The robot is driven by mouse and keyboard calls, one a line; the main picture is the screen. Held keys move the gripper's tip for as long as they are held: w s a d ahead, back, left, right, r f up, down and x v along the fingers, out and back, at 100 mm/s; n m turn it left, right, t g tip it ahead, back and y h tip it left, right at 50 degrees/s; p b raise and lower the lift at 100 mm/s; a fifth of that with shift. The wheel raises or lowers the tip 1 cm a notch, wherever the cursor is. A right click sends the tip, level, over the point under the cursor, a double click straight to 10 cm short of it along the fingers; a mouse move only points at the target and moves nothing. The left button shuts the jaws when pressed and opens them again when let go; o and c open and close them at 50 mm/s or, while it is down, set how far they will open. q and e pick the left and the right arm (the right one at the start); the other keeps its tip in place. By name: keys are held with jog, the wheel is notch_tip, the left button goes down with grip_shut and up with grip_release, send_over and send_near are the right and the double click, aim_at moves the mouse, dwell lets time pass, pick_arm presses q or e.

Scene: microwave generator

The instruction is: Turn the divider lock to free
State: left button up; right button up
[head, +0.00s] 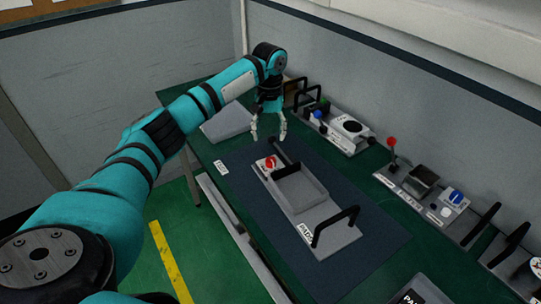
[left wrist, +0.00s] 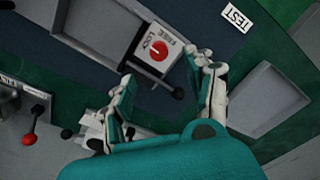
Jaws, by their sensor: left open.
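The divider lock is a round red knob (head: 270,163) on a white plate at the far left corner of a grey device (head: 329,238) on the dark mat. In the left wrist view the red knob (left wrist: 158,49) shows between the words FREE and LOCK. A small pale mark shows on it, but I cannot tell which word it points at. My left gripper (head: 269,137) hangs above and beyond the knob, fingers down. In the left wrist view the left gripper (left wrist: 165,75) is open and empty, apart from the knob. My right gripper is not in view.
A black bar (head: 284,158) stands close beside the knob. A black handle (head: 336,224) is at the device's near end. A TEST label (head: 221,167) and a grey tray (head: 227,123) lie to the left. Switch panels (head: 345,133) line the wall. The mat's near left is clear.

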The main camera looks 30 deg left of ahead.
pick_arm(q)
send_over(271, 160)
notch_tip(271, 160, down, 4)
jog(key=shift+f+p, duration=0.1)
jog(key=shift+p, duration=0.25)
notch_tip(271, 160, down, 6)
jog(key=shift+r+p, duration=0.1)
jog(key=shift+p, duration=0.35)
jog(key=shift+a+f, duration=0.1)
jog(key=shift+f, duration=0.5)
jog(key=shift+c, duration=0.8)
grip_shut()
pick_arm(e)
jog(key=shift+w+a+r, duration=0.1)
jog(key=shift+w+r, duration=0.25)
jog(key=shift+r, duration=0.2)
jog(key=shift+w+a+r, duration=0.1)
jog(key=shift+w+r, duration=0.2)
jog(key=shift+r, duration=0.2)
